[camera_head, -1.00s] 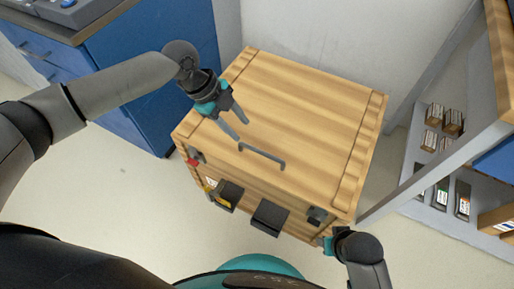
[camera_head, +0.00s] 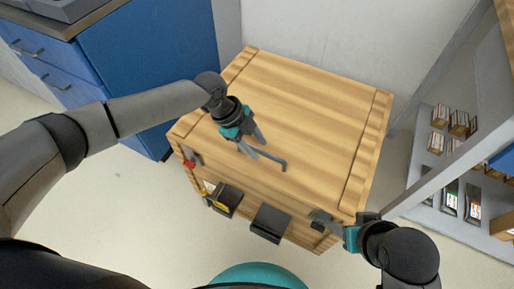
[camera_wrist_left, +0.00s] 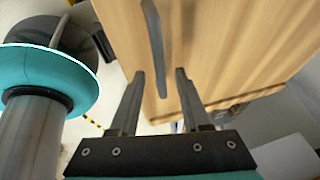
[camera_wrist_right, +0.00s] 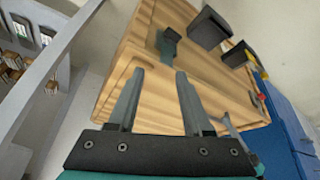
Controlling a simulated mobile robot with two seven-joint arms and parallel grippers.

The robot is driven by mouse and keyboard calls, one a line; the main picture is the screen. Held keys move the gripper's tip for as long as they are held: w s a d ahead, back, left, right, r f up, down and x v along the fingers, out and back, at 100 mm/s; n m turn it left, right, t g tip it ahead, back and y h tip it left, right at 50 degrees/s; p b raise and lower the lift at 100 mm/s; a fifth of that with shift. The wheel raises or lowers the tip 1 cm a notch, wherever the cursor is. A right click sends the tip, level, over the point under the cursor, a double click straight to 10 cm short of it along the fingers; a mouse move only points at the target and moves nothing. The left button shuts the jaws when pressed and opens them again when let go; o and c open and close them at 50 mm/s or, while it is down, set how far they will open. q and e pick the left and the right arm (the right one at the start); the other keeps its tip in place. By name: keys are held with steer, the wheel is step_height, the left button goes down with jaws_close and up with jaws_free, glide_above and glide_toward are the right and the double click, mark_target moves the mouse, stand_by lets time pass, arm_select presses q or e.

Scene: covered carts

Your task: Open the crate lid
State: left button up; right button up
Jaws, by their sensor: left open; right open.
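The wooden crate (camera_head: 265,190) stands in front of me with its plank lid (camera_head: 310,105) lying flat and closed on top. A grey bar handle (camera_head: 277,161) sits near the lid's front edge; it also shows in the left wrist view (camera_wrist_left: 155,45). My left gripper (camera_head: 257,147) is open above the lid, at the left part of the handle; whether it touches the bar is unclear. My right gripper (camera_head: 328,220) is open at the crate's front right corner, close to a dark latch (camera_wrist_right: 168,42). The latch lies beyond its fingertips (camera_wrist_right: 160,75) in the right wrist view.
Dark boxes (camera_head: 270,222) stick out from the crate's front, with a red part (camera_head: 189,164) at its left. A blue cabinet (camera_head: 165,60) stands close on the left. A grey shelf rack (camera_head: 440,160) with small boxes stands on the right. A wall (camera_head: 340,35) is behind.

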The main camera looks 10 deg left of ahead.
arm_select(q)
steer(key=shift+d+f, duration=0.15)
steer(key=shift+f, duration=0.25)
steer(key=shift+c, duration=0.2)
jaws_close()
stand_by(1.2)
